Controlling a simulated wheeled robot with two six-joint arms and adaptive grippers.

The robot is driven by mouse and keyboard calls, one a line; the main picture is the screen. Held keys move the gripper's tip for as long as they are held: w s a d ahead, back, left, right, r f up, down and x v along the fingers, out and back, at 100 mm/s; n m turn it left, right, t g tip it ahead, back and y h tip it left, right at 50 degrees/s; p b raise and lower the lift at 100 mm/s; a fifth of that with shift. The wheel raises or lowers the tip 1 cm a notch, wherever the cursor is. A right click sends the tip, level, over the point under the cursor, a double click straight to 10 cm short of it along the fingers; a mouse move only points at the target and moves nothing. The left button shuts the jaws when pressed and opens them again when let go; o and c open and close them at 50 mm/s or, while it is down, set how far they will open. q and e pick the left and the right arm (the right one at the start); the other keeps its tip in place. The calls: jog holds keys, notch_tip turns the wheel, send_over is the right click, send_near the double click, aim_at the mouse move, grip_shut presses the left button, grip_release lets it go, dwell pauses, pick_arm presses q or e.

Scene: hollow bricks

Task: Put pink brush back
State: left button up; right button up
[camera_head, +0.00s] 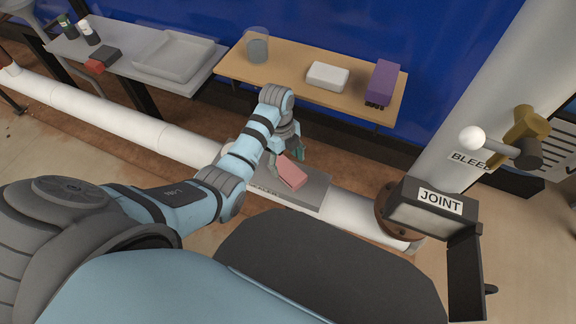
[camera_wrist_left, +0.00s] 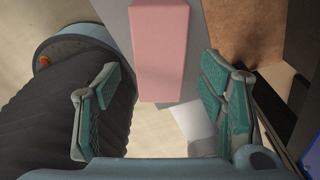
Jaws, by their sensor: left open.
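The pink brush (camera_head: 291,172) is a pink block lying on a grey plate (camera_head: 316,190) that rests over the white pipe. My left gripper (camera_head: 288,158) is just above and beside it, partly hidden by its own wrist. In the left wrist view the brush (camera_wrist_left: 160,50) shows between and beyond the two teal-padded fingers (camera_wrist_left: 158,105), which are apart with gaps on both sides. Its bristles are not visible. My right gripper is not in view.
A wooden shelf (camera_head: 290,68) behind holds a clear cup (camera_head: 257,45), a white block (camera_head: 328,76) and a purple brush (camera_head: 383,82). A grey table with a tray (camera_head: 175,56) stands left. The JOINT box (camera_head: 430,208) and pipe valve (camera_head: 515,145) stand right.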

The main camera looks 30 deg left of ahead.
aim_at(284, 166)
pick_arm(q)
jog(key=r, duration=0.2)
jog(key=r+p, duration=0.1)
jog(key=r, duration=0.3)
jog(key=shift+w+a+r+p, duration=0.1)
jog(key=shift+a+p, duration=0.2)
jog(key=shift+a, duration=0.05)
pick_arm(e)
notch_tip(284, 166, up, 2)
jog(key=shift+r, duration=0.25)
